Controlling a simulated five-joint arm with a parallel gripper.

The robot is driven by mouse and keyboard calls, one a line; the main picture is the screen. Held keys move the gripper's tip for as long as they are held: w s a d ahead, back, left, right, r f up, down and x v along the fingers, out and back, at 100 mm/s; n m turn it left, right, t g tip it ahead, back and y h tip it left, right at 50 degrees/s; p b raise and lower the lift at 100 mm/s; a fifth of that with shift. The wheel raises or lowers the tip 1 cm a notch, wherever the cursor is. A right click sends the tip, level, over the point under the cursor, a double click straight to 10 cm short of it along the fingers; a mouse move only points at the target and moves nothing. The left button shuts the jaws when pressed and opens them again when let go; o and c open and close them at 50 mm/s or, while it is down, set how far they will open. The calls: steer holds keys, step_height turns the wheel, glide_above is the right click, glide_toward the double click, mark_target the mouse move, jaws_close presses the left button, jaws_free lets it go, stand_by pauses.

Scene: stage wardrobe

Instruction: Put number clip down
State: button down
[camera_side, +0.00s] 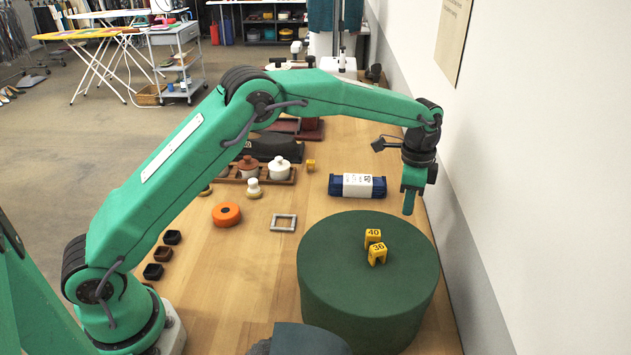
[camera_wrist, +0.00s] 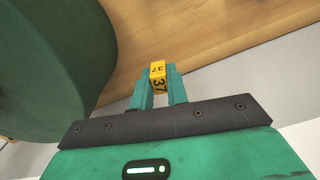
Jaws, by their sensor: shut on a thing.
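My gripper (camera_side: 409,208) points down near the wall, at the back right of a round dark green block (camera_side: 318,270). In the wrist view it is shut on a yellow number clip marked 37 (camera_wrist: 158,76), held between the two green fingers. Behind the clip there is wooden table, with the green block (camera_wrist: 50,60) to the left. The held clip is hidden in the side view. Two more yellow clips, marked 40 (camera_side: 373,236) and 36 (camera_side: 377,255), stand close together on top of the block.
A blue pack with a white label (camera_side: 357,186) lies behind the block. Another small yellow clip (camera_side: 310,165) is on the wooden table. A metal square frame (camera_side: 284,222), an orange disc (camera_side: 226,214) and small dark trays (camera_side: 163,254) lie to the left. The wall bounds the right.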

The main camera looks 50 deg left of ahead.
step_height(320, 180, up, 21)
steer(key=s+d+r+n, duration=0.3)
steer(key=s+d, duration=0.5)
steer(key=s, duration=0.2)
steer(key=s+d+f+n, duration=0.1)
steer(key=s+n, duration=0.1)
steer(key=s, duration=0.9)
steer(key=s+d+f+n, duration=0.2)
steer(key=s, duration=0.9)
glide_above(356, 256)
step_height(356, 256, down, 12)
steer(key=shift+r, duration=0.1)
stand_by(0.9)
steer(key=shift+f, duration=2.05)
